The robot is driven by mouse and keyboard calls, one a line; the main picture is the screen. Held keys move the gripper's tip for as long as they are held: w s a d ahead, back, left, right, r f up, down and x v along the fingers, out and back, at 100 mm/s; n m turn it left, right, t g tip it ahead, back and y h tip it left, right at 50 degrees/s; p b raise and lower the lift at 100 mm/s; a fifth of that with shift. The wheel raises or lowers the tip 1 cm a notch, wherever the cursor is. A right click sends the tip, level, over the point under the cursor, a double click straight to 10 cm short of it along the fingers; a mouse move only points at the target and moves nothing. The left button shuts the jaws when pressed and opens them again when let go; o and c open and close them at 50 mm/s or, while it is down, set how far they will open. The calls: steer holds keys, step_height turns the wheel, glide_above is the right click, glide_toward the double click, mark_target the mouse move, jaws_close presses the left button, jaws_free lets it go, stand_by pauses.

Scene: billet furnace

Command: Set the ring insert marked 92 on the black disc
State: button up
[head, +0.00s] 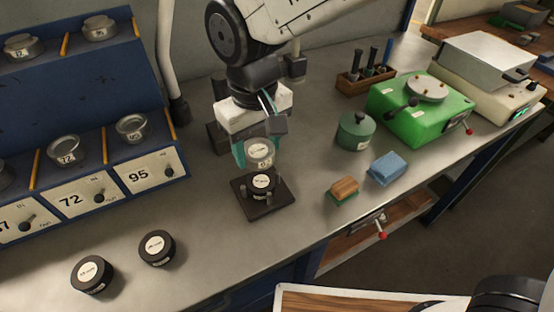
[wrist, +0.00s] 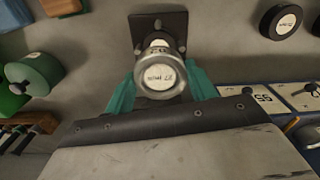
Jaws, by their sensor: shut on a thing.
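My gripper (head: 258,153) has teal fingers and is shut on a silver ring insert (head: 259,151) with a round white label. The insert also shows between the fingers in the wrist view (wrist: 160,74); its marking is too small to read surely. Right below it in the head view is a black disc (head: 263,186) with a white label, on a square dark plate (head: 280,204). The insert is close above this disc; I cannot tell whether they touch. In the wrist view the insert hides most of the disc, and the plate (wrist: 174,20) shows behind.
Two other black discs (head: 91,273) (head: 157,248) lie at the front left. A blue rack (head: 70,100) with inserts marked 72 (head: 66,150) and 95 (head: 132,127) stands left. A green pot (head: 356,132), brush (head: 342,190), blue block (head: 387,168) and green device (head: 420,112) stand right.

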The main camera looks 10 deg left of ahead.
mark_target(259, 149)
steer(key=shift+f, duration=2.85)
steer(key=shift+d+f, duration=0.1)
steer(key=shift+f, duration=0.35)
steer(key=o, duration=1.1)
steer(key=shift+r, duration=5.45)
